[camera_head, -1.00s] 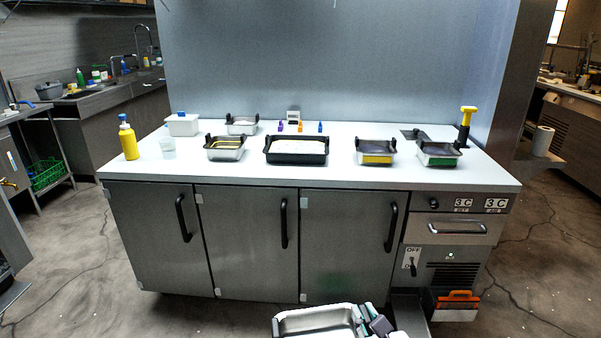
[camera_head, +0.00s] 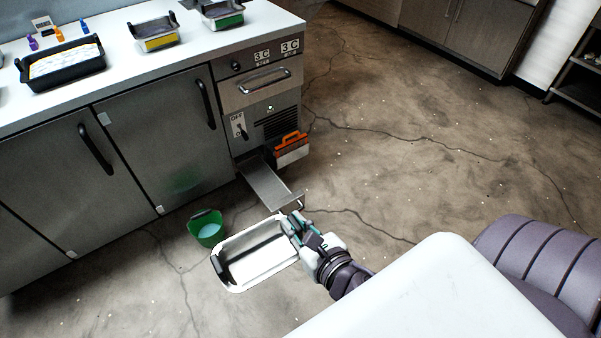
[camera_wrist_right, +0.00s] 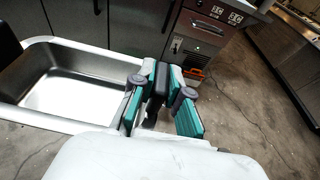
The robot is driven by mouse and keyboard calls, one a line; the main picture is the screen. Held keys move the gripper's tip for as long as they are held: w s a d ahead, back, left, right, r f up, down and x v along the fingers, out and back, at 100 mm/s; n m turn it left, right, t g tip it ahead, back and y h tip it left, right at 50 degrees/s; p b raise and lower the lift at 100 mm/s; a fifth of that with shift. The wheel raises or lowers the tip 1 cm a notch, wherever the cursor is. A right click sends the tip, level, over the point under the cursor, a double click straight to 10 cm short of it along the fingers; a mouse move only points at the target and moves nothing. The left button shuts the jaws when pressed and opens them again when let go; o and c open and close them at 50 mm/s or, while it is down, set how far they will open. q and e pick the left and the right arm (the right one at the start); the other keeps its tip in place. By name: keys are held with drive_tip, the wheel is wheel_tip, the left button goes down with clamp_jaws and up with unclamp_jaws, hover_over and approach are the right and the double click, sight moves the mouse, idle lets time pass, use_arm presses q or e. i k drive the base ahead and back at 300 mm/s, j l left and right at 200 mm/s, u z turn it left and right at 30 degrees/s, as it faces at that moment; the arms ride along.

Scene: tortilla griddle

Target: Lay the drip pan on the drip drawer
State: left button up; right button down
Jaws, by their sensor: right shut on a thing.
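The drip pan (camera_head: 262,262) is a shallow steel tray with a pale rim and a dark handle. My right gripper (camera_head: 297,228) is shut on its right end and holds it above the floor. In the right wrist view the pan (camera_wrist_right: 75,85) lies left of the gripper (camera_wrist_right: 160,95), whose teal fingers close around the dark handle. The drip drawer (camera_head: 268,186) is a flat metal tray pulled out low at the cabinet's right end. It lies just beyond the pan, and the two look apart. My left gripper is out of view.
A green bucket (camera_head: 207,228) stands on the floor left of the pan. An orange-handled scraper (camera_head: 291,147) hangs on the cabinet right of the drawer. Several food pans stand on the white counter (camera_head: 185,52) above. The floor at right is open.

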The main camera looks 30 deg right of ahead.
sight(262, 178)
drive_tip(key=i+j+z, duration=0.25)
drive_tip(key=z, duration=0.15)
drive_tip(key=i+j+z, duration=0.4)
drive_tip(key=j+z, duration=0.35)
drive_tip(key=i+j, duration=0.15)
drive_tip(key=j, duration=0.25)
drive_tip(key=i+j+z, duration=0.1)
drive_tip(key=j, duration=0.25)
drive_tip(key=i+j, duration=0.2)
drive_tip(key=j, duration=0.2)
drive_tip(key=i+j, duration=0.15)
drive_tip(key=j, duration=0.25)
drive_tip(key=i+z, duration=0.05)
